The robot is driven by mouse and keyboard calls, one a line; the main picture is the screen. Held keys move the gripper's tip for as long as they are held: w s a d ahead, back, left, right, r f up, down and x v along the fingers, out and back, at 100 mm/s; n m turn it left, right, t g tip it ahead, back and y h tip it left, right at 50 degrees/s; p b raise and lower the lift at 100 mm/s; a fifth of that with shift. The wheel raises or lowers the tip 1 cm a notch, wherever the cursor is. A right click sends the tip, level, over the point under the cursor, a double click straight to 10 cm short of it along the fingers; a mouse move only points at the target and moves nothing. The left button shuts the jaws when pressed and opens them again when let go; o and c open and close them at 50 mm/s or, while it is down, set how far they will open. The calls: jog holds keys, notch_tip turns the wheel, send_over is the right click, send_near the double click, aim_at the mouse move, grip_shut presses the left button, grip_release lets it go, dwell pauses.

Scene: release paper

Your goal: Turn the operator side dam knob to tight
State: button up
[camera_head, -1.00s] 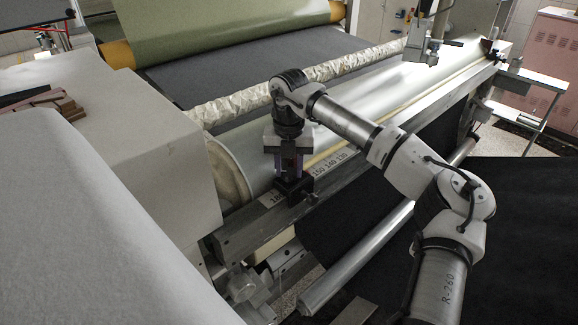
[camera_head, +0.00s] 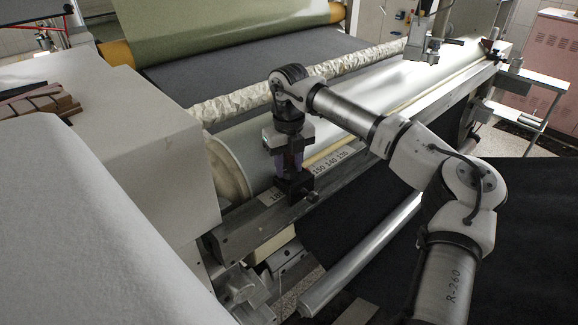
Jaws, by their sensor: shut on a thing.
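My gripper (camera_head: 292,176) points down over the metal rail (camera_head: 255,222) at the near end of the machine. It is shut on a dark knob at the black side dam block (camera_head: 297,188) on the rail. The fingers hide most of the knob, so its turn position cannot be read. A printed number scale (camera_head: 332,162) runs along the rail just right of the block.
The pale roller (camera_head: 232,150) lies behind the rail, with a crinkled paper roll (camera_head: 245,103) behind it. The white machine housing (camera_head: 150,140) stands close on the left. Dark cloth (camera_head: 370,210) hangs in front. Another fixture (camera_head: 425,45) stands at the rail's far end.

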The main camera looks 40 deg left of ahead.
jog(key=n, duration=0.6)
jog(key=shift+r+n, duration=0.1)
jog(key=shift+n, duration=0.2)
jog(key=n, duration=0.5)
jog(key=shift+n, duration=0.3)
jog(key=o, duration=1)
jog(key=shift+r, duration=0.1)
